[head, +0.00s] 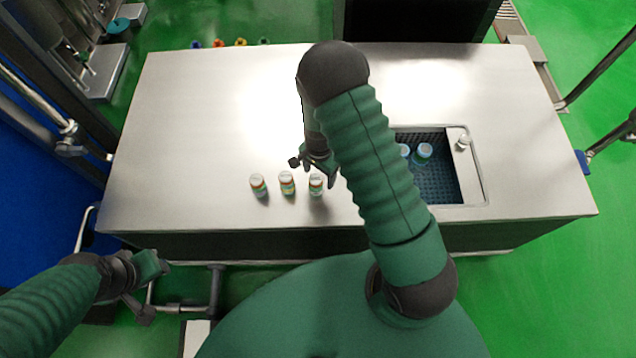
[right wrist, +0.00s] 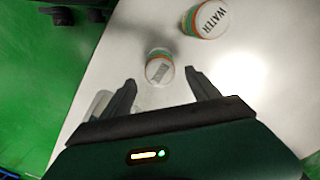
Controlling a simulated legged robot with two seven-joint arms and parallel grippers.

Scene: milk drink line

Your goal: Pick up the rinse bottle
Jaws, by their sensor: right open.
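Three small bottles with white caps and green-orange bands stand upright in a row near the table's front edge: a left one (head: 259,186), a middle one (head: 287,183) and a right one (head: 316,185). I cannot tell which is the rinse bottle. My right gripper (head: 314,167) is open just behind the right bottle. In the right wrist view, a white-capped bottle (right wrist: 159,66) lies between and just beyond the open fingertips (right wrist: 160,78), its cap print unreadable. My left gripper (head: 148,287) is empty, fingers apart, off the table's front left.
The steel table (head: 200,120) is bare left of and behind the bottles. A sunken dark blue basin (head: 440,185) at right holds blue-capped bottles (head: 422,152). A small white item (head: 463,142) sits at its right. Several coloured items (head: 240,42) show at the back edge.

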